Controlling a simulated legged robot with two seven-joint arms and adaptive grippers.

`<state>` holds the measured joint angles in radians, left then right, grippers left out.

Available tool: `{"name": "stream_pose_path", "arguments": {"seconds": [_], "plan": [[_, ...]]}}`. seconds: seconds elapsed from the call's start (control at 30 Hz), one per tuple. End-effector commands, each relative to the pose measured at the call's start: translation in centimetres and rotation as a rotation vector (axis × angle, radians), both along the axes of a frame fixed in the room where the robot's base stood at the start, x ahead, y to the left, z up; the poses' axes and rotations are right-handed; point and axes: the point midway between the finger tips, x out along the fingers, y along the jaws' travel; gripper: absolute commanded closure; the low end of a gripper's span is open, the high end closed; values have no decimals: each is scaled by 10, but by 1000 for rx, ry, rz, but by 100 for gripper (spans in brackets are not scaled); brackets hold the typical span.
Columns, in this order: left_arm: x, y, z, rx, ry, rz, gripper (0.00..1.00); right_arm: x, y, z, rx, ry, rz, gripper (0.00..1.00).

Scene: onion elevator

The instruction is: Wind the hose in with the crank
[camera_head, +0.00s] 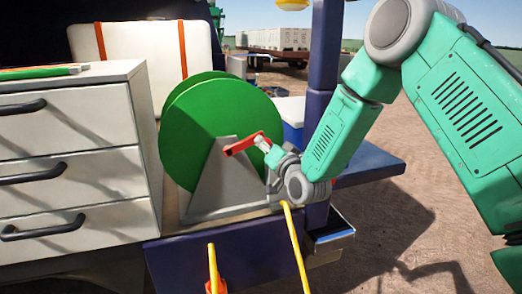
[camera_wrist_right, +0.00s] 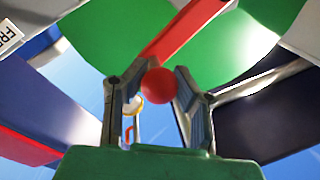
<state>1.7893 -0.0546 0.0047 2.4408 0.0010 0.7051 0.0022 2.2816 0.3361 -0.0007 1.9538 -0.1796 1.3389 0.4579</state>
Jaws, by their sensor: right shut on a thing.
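The green hose reel (camera_head: 210,125) stands on a grey bracket (camera_head: 220,185) on the vehicle's deck. Its red crank (camera_head: 243,145) points up and to the right from the hub. My right gripper (camera_head: 268,147) is at the crank's outer end. In the right wrist view the red round crank knob (camera_wrist_right: 158,86) sits between the two fingers of the right gripper (camera_wrist_right: 160,92), which are shut on it. The red crank arm (camera_wrist_right: 185,32) runs up and right from the knob. The yellow hose (camera_head: 296,250) hangs down in front of the deck. My left gripper is not in view.
A white drawer cabinet (camera_head: 75,165) with dark handles stands left of the reel. A dark blue post (camera_head: 323,50) and side shelf (camera_head: 368,165) are close to my right arm. An orange-ended yellow piece (camera_head: 213,270) is at the deck's front. Open dirt ground lies to the right.

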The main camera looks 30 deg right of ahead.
Motion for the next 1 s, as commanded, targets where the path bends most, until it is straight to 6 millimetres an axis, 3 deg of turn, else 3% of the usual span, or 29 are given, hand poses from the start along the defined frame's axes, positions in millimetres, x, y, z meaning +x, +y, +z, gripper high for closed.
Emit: {"name": "stream_pose_path", "arguments": {"seconds": [0.03, 0.47, 1.0], "plan": [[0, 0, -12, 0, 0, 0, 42, -2, -4, -12, 46, -7, -6, 100], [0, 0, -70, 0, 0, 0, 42, -4, -8, -55, 444, -101, -6, 100], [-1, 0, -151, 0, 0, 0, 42, 0, 10, -105, 940, -217, -9, 100]]}}
